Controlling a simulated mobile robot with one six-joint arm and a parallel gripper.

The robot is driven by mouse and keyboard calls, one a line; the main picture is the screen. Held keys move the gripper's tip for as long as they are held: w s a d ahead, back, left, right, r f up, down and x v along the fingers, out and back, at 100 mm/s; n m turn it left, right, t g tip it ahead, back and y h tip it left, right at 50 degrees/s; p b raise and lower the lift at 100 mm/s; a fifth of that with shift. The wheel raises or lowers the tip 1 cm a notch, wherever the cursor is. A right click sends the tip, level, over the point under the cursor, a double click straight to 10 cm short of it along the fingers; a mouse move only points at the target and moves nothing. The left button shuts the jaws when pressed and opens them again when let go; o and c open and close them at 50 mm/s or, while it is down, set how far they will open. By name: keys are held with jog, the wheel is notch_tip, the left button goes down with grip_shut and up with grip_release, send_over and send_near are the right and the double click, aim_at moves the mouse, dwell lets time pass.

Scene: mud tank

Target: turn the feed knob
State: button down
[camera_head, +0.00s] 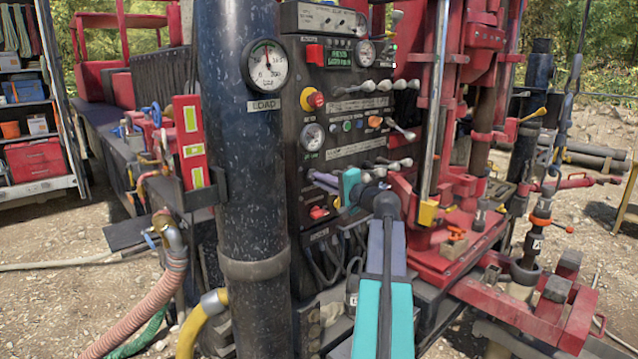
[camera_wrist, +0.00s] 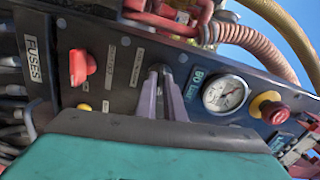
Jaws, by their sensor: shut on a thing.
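My gripper (camera_head: 316,179) reaches from the right to the dark control panel (camera_head: 338,80), its purple fingers at the panel face below a small round gauge (camera_head: 312,137). In the wrist view my gripper (camera_wrist: 160,76) has its fingertips close together against the panel. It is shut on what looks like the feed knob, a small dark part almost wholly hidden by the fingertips.
A red switch (camera_wrist: 80,66) sits beside the fingers in the wrist view, and a red button in a yellow ring (camera_wrist: 268,108) lies beyond the gauge. A thick dark column (camera_head: 250,180) stands left of the panel. Several levers (camera_head: 375,86) jut out at the right.

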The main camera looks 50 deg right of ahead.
jog(key=shift+d+r+m, duration=0.1)
jog(key=shift+r+m, duration=0.15)
jog(key=shift+m, duration=0.65)
jog(key=c, duration=1.9)
grip_release()
jog(key=shift+o, duration=0.2)
jog(key=shift+f, duration=0.15)
jog(key=shift+s+f, duration=0.1)
jog(key=s+a+b, duration=0.1)
jog(key=s+b, duration=0.2)
jog(key=s, duration=1)
jog(key=shift+s, duration=0.3)
